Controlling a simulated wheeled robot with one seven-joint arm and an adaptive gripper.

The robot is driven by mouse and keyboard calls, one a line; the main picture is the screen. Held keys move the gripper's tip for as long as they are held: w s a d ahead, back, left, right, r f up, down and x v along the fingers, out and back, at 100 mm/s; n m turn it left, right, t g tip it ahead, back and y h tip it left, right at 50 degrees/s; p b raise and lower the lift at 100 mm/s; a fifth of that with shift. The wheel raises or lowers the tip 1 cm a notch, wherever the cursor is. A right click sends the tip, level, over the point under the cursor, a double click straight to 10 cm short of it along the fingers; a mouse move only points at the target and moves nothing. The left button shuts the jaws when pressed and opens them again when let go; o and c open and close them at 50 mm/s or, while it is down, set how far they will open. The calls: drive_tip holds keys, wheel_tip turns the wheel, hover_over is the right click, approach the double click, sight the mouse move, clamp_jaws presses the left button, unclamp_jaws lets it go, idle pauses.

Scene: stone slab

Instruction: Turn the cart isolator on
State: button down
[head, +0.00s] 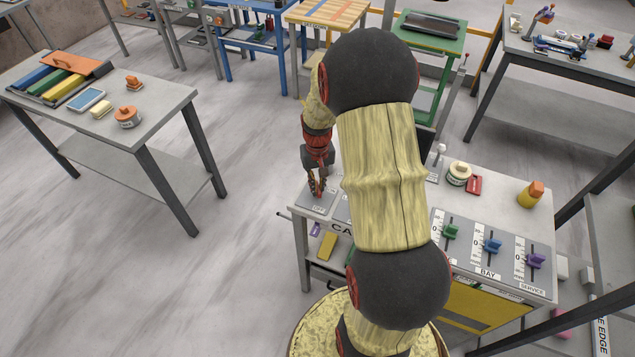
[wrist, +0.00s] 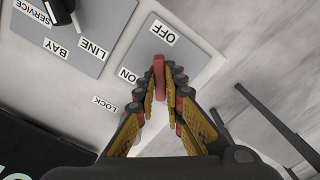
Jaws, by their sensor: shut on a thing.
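The isolator is a grey plate (wrist: 188,55) with OFF and ON labels, on the cart's top; a LOCK label sits beside it. In the head view the plate (head: 313,205) lies at the cart's left corner. A red handle (wrist: 158,72) stands up from the plate. My gripper (wrist: 170,85) is shut on the red handle, and its fingers hide much of it.
A dark selector knob (wrist: 60,10) with LINE, BAY and SERVICE labels is beside the plate. Open floor lies left of the cart.

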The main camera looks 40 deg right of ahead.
drive_tip(key=m+p, duration=0.1)
drive_tip(key=m, duration=0.2)
drive_tip(key=shift+m, duration=0.4)
drive_tip(key=shift+m+p, duration=0.55)
drive_tip(key=shift+m, duration=1.25)
drive_tip(key=c, duration=1.9)
unclamp_jaws()
wheel_tip(320, 180, up, 12)
